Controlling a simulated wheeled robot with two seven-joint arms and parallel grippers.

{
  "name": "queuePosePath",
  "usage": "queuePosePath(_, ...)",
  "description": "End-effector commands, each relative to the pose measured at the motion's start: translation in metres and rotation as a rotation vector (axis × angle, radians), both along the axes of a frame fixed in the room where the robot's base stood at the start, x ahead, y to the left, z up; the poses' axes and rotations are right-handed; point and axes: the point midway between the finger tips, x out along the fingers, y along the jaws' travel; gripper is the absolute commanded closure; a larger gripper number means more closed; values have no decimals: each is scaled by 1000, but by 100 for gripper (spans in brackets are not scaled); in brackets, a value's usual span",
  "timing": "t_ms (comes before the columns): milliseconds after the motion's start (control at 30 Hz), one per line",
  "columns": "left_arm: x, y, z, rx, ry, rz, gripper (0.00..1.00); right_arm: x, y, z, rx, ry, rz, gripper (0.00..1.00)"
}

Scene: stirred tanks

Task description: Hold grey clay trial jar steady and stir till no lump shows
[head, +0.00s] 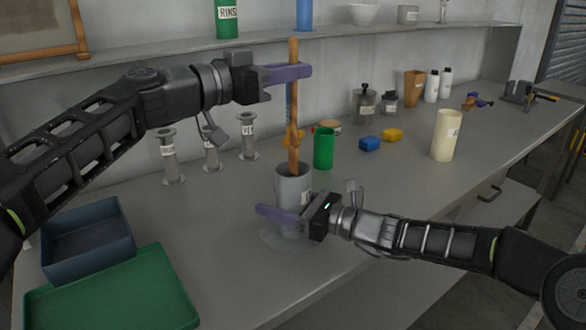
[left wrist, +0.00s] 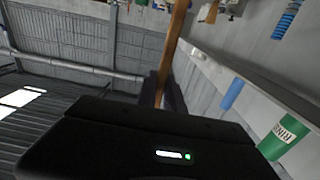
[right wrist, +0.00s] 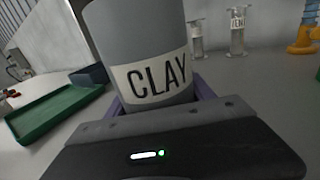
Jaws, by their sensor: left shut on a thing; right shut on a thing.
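The grey clay trial jar (head: 294,186) stands upright on the bench. In the right wrist view the jar (right wrist: 150,35) bears a CLAY label. My right gripper (head: 280,216) is shut around its lower part. My left gripper (head: 290,73) is shut on a long wooden stirring stick (head: 293,110) high above the jar. The stick is nearly upright and its lower end goes into the jar mouth, out of sight. The stick also shows in the left wrist view (left wrist: 172,45). The jar's contents and any lumps cannot be made out.
A green cup (head: 323,149) stands just behind the jar, right of the stick. Labelled metal stands (head: 171,160) are at back left. A green tray (head: 110,295) and blue bin (head: 88,240) lie front left.

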Motion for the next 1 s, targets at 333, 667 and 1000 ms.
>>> queuePosePath(333,0,0,30,-1,-1,0,100,0,0,0,-1,0,0,82)
queuePosePath(667,0,0,35,-1,1,1,100,0,0,0,-1,0,0,82)
queuePosePath(1000,0,0,35,0,0,2,100,0,0,0,-1,0,0,32)
